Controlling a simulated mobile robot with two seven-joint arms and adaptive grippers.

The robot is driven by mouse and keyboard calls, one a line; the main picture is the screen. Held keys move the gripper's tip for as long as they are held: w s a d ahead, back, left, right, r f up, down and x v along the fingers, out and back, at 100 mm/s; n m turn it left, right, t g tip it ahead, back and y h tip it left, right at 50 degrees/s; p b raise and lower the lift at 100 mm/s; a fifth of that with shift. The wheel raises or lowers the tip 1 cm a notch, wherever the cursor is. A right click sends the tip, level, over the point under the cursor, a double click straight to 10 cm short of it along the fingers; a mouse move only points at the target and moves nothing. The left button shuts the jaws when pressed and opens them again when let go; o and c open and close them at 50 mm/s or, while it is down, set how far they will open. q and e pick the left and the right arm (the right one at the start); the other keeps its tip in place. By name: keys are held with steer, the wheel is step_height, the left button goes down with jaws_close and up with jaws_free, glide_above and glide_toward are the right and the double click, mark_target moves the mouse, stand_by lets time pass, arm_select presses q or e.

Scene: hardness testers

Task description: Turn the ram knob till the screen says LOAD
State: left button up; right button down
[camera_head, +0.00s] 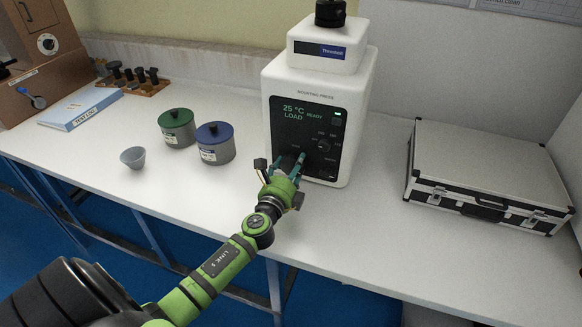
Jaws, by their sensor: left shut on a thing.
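The white mounting press (318,84) stands at the back of the bench with a dark front panel. Its screen (294,112) shows 25 °C and LOAD in green, with READY beside it. A dial (323,146) with marks around it sits at the panel's right. My left gripper (291,161) is at the panel's lower left, shut on the ram knob, which its fingers mostly hide. How far the knob is turned cannot be seen. My right gripper is not in view.
A green-lidded tin (178,134) and a blue-lidded tin (217,155) stand left of the press, near a small grey cup (133,158). A silver case (485,178) lies to the right. The bench's front middle is clear apart from my arm.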

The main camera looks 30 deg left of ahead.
arm_select(q)
steer(key=shift+d+f, duration=0.1)
steer(key=shift+d, duration=0.3)
steer(key=o, duration=1)
steer(key=shift+o, duration=0.7)
steer(key=shift+w+d, duration=0.1)
steer(key=shift+w, duration=0.1)
steer(key=shift+s, duration=0.1)
steer(key=shift+s, duration=0.15)
steer(key=v, duration=1.1)
steer(key=shift+s, duration=0.35)
steer(key=shift+f, duration=0.15)
